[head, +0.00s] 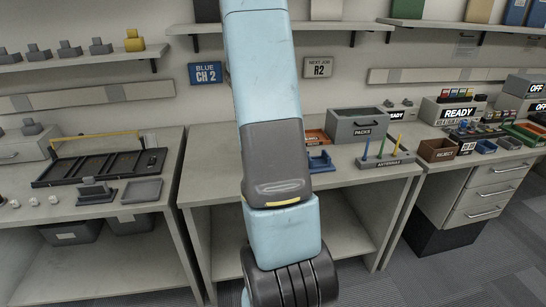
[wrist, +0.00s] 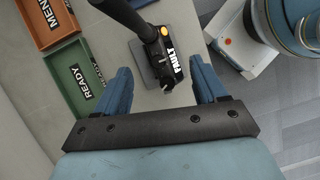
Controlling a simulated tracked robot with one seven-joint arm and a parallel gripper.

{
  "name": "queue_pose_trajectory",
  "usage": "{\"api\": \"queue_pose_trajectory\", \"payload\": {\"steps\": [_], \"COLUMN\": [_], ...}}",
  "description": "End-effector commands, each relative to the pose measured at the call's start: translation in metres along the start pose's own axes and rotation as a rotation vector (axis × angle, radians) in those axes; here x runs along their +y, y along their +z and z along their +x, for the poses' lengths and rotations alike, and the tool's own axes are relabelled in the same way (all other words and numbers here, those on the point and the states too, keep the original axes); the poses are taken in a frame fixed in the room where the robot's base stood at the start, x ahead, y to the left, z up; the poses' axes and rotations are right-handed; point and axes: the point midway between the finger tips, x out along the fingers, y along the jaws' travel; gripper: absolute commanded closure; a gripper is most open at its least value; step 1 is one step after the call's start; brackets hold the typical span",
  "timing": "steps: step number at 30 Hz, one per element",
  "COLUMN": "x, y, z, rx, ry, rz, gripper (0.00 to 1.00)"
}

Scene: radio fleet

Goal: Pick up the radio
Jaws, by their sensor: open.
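A black radio (wrist: 158,52) with a white-lettered FAULT label, an orange knob and a thick black aerial shows in the wrist view. It is on a grey pad (wrist: 138,66) on the pale worktop. My gripper (wrist: 160,72) is open, with its blue fingers to the left and right of the radio's lower end. No contact with the radio shows, and I cannot tell the height gap. In the head view my arm crosses the middle, my gripper is out of sight, and I cannot make out this radio.
In the wrist view, an orange MEND tray (wrist: 52,22) and a green READY tray (wrist: 78,82) lie left of the radio. In the head view, a grey PACKS box (head: 358,127) and an ANTENNAS rack (head: 388,162) stand on the middle bench, with a black tray (head: 100,166) at left.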

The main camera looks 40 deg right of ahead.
Motion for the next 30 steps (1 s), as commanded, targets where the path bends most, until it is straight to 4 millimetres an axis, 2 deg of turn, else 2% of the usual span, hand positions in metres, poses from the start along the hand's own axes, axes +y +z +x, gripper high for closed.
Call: {"api": "queue_pose_trajectory", "payload": {"steps": [7,17,30], "x": [-0.002,-0.003,-0.002], "y": [0.003,0.002,0.002], "z": [0.033,0.04,0.039], "rx": [0.001,0.002,0.002], "ry": [-0.001,0.002,0.002], "rz": [0.001,0.001,0.001], "gripper": [0.29,0.29,0.69]}}
